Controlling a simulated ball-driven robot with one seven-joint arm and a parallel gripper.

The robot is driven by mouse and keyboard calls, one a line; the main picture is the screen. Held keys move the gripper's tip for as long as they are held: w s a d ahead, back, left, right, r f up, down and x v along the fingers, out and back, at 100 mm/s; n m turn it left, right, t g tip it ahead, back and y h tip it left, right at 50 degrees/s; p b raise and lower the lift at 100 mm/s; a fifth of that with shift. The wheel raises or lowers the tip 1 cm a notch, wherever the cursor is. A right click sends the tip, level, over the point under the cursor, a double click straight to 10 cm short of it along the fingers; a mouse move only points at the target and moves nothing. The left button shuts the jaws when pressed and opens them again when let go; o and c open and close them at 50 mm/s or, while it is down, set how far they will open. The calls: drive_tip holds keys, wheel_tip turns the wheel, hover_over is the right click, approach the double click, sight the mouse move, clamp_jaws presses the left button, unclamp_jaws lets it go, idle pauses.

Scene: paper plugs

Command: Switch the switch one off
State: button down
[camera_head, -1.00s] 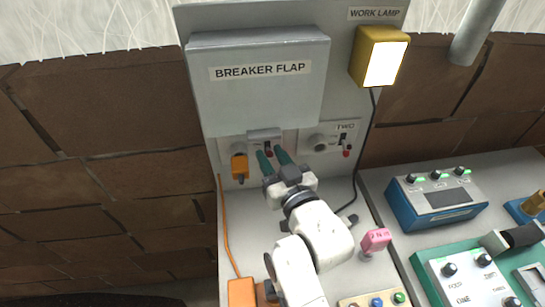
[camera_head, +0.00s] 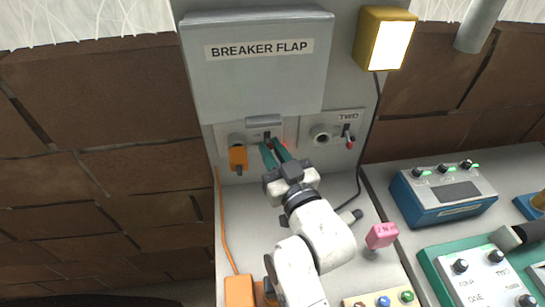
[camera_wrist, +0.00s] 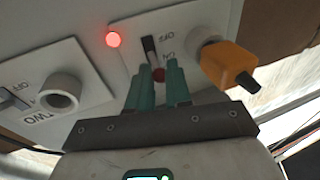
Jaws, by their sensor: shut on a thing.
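Switch one (camera_wrist: 149,47) is a black toggle slot on a pale plate, with OFF and ON lettering beside it in the wrist view. My gripper (camera_wrist: 157,80) is shut on this lever. In the head view my gripper (camera_head: 272,148) reaches up to the plate below the breaker flap (camera_head: 255,70), and the fingers partly hide the switch. The lever's exact position is hard to tell.
An orange plug (camera_head: 238,157) sits in the socket beside switch one. Switch two (camera_head: 348,136), with a red tip, and an empty socket (camera_head: 320,136) are to the right. A work lamp (camera_head: 387,40) is lit. A pink tag (camera_head: 381,236) and blue box (camera_head: 443,190) stand lower right.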

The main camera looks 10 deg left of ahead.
idle(0.3)
drive_tip(key=c, duration=1.1)
unclamp_jaws()
drive_tip(key=shift+o, duration=0.2)
drive_tip(key=b+v, duration=0.1)
drive_tip(key=v, duration=0.9)
drive_tip(key=shift+s+f+b, duration=0.2)
drive_tip(key=shift+s+b, duration=0.1)
drive_tip(key=shift+s, duration=0.05)
drive_tip(key=shift+d, duration=0.15)
